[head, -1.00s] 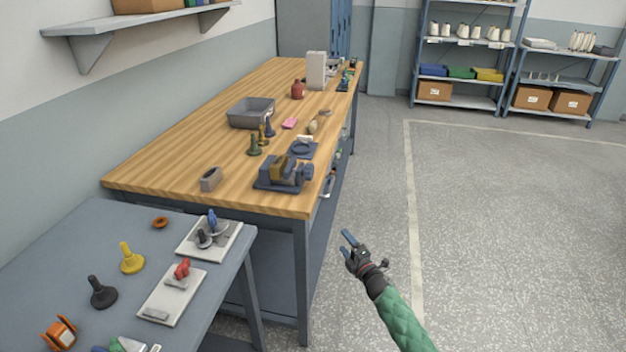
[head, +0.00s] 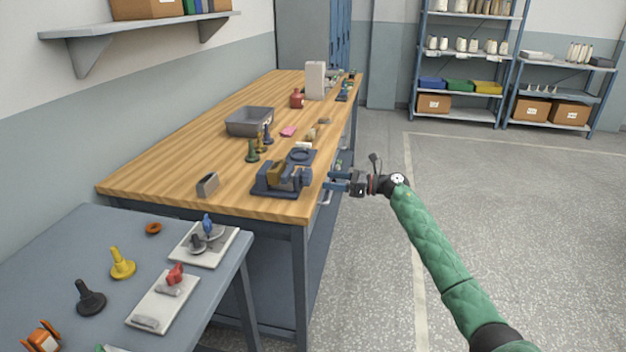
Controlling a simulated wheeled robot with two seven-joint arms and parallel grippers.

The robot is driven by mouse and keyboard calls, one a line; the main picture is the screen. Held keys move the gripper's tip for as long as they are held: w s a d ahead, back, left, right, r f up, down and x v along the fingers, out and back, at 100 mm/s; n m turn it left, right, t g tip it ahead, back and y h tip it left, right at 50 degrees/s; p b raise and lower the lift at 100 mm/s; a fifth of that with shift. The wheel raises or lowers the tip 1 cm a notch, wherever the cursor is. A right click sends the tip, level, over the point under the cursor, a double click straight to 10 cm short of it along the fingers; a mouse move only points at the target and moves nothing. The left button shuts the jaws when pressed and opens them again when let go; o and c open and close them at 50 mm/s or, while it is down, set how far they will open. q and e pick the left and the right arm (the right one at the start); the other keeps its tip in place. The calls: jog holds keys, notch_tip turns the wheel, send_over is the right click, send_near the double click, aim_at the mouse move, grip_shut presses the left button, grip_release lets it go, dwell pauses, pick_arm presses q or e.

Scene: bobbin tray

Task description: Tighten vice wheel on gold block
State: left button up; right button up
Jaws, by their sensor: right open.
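The blue vice (head: 293,182) stands at the near right corner of the wooden bench. The gold block (head: 276,174) sits between its jaws. The wheel is not clearly distinguishable at this size; the vice's right end faces my gripper. My right gripper (head: 330,181) is open and empty, just right of the vice at the bench's right edge, with its fingers pointing left towards it. A small gap seems to separate the fingertips from the vice.
A blue pad with a dark ring (head: 300,155) lies behind the vice. A small grey block (head: 208,185) stands to its left. Several bobbins (head: 252,152) and a grey tray (head: 250,121) are farther back. A grey table (head: 60,250) adjoins in front. The floor at right is clear.

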aim_at(311, 177)
jog(key=p+x, duration=0.1)
jog(key=x, duration=0.4)
jog(key=shift+r, duration=0.15)
pick_arm(q)
jog(key=shift+g+y, duration=0.4)
jog(key=shift+g, duration=0.1)
jog(key=shift+s+a+r+p, duration=0.2)
jog(key=shift+s+a+r, duration=0.1)
jog(key=shift+a+r, duration=0.45)
jog(key=shift+s+a+r+p, duration=0.15)
jog(key=shift+s+a+r, duration=0.1)
jog(key=shift+a+r, duration=0.45)
pick_arm(e)
jog(key=shift+x, duration=0.85)
pick_arm(q)
jog(key=shift+d, duration=0.1)
pick_arm(e)
jog(key=c, duration=1)
